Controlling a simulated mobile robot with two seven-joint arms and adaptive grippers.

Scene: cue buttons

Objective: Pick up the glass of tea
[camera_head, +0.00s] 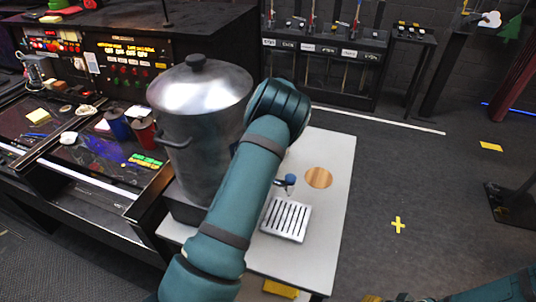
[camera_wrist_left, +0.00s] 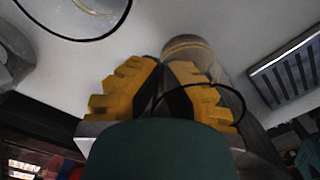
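A clear glass with a brownish band at its far end (camera_wrist_left: 190,43) shows in the left wrist view, beside and partly behind my gripper's right-hand finger. My left gripper (camera_wrist_left: 162,64) has yellow fingers with dark pads, their tips close together at the glass. I cannot tell whether they press on it, and tea inside cannot be made out. Yellow parts of what looks like my right gripper (camera_head: 386,298) show at the bottom edge, mostly cut off.
A black-rimmed round thing (camera_wrist_left: 103,33) is cut off in the wrist view.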

